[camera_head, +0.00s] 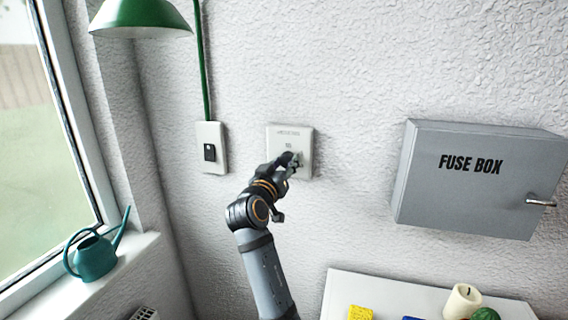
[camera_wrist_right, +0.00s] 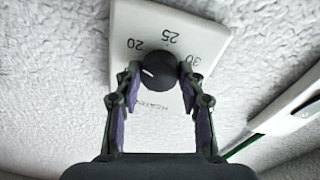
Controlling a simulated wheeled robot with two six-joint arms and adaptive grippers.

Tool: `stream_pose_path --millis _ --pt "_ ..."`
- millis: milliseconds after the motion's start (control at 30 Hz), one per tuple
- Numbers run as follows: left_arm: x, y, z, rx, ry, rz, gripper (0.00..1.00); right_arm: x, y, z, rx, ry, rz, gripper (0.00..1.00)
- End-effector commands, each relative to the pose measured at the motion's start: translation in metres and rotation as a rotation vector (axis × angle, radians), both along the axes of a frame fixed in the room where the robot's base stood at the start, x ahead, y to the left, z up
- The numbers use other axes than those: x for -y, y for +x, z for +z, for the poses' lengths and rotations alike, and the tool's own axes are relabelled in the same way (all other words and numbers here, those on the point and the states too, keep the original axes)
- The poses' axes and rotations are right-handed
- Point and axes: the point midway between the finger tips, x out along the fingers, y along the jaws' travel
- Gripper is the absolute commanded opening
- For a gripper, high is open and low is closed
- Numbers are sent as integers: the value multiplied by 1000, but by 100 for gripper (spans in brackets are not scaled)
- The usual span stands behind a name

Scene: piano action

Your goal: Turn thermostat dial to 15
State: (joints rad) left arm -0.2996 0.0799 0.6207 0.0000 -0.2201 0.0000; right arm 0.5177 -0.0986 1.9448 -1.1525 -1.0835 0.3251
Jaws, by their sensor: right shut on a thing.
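The thermostat is a white wall plate (camera_head: 303,138) with small lettering, and it fills the upper middle of the right wrist view (camera_wrist_right: 190,45). Its round black dial (camera_wrist_right: 158,72) carries a white mark pointing left in that view, on the side of the number 20. The numbers 20, 25 and 30 show, turned over; I cannot make out 15. My right gripper (camera_head: 290,160) reaches the plate from below and is shut on the dial, with one finger on each side (camera_wrist_right: 157,76). In the head view the gripper largely hides the dial. My left gripper is out of view.
A switch plate (camera_head: 211,135) with a green cable is left of the thermostat. A grey fuse box (camera_head: 475,200) is on the right. A green lamp (camera_head: 140,17) hangs upper left. A teal watering can (camera_head: 95,257) stands on the sill. A white table (camera_head: 345,285) holds a candle (camera_head: 462,303).

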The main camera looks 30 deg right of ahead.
Motion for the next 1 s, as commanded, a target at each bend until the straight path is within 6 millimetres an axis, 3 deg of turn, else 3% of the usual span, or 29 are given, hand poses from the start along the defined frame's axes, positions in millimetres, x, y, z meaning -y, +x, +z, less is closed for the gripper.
stream_pose_path --millis 600,1000 --pt "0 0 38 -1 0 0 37 1 -1 4 -431 -370 -1 8" --pt "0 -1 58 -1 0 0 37 1 -2 3 -611 -524 0 8"
